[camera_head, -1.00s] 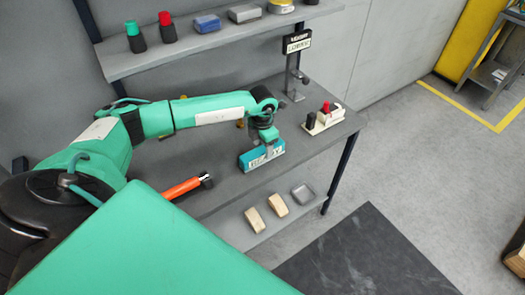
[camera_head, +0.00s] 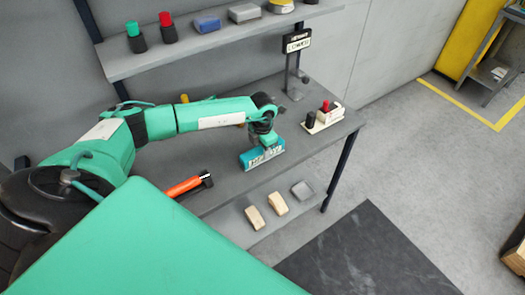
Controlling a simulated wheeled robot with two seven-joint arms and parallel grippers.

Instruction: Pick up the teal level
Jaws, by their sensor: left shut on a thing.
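The teal level (camera_head: 251,161) is a short teal block with a pale, lettered label on its side. It is at the front edge of the grey workbench, right of the orange-handled tool. My left gripper (camera_head: 266,149) comes down over it from above and is shut on it. The fingers partly cover the block. I cannot tell whether the block still touches the bench top. My right gripper is not in view.
An orange-handled tool (camera_head: 183,187) lies on the bench's front left. A white holder (camera_head: 322,119) with red and black items stands at the right, near a signpost (camera_head: 296,44). Wooden blocks (camera_head: 277,204) and a grey tray (camera_head: 302,190) lie on the lower shelf. An upper shelf (camera_head: 222,39) carries several items.

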